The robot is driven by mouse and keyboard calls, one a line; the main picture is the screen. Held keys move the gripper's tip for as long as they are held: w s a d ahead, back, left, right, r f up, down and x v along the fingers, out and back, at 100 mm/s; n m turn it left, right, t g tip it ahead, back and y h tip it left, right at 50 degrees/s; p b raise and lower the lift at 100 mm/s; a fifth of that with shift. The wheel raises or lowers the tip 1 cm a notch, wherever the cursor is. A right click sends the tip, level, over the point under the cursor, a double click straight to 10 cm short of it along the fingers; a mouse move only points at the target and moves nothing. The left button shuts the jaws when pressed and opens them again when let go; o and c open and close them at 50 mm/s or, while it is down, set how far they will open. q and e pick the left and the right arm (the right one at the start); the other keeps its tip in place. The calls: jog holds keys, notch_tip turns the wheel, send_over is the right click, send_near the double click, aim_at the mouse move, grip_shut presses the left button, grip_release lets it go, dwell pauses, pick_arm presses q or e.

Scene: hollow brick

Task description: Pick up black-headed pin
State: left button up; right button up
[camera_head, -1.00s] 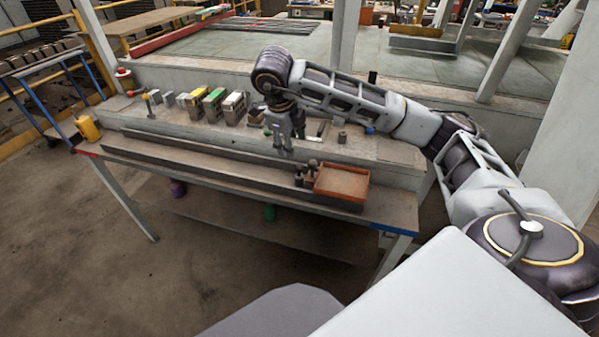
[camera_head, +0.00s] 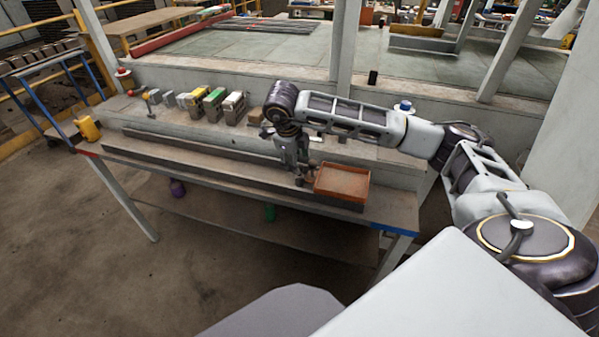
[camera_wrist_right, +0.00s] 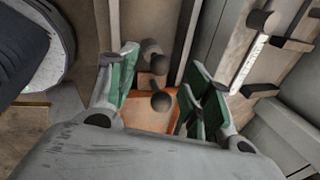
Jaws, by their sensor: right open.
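Dark round-headed pins stand beside the orange tray (camera_head: 342,182) at the front of the bench. In the right wrist view, one dark-headed pin (camera_wrist_right: 160,101) shows between my fingers, and another similar pin (camera_wrist_right: 152,48) shows just above it. I cannot tell which of them is the black-headed one. My right gripper (camera_head: 300,178) is low over the pins, left of the tray, and partly hides them. In the right wrist view my right gripper (camera_wrist_right: 163,75) is open, its green-padded fingers apart on either side of the pins. My left gripper is not in view.
A long dark rail (camera_head: 200,160) runs along the bench front. Several small boxes (camera_head: 213,103) stand behind it, left of my arm. A yellow object (camera_head: 88,128) is at the far left end. A blue-topped item (camera_head: 404,107) is behind my forearm.

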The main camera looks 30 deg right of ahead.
jog(key=shift+x, duration=2.65)
jog(key=shift+s+d+r, duration=0.1)
grip_shut()
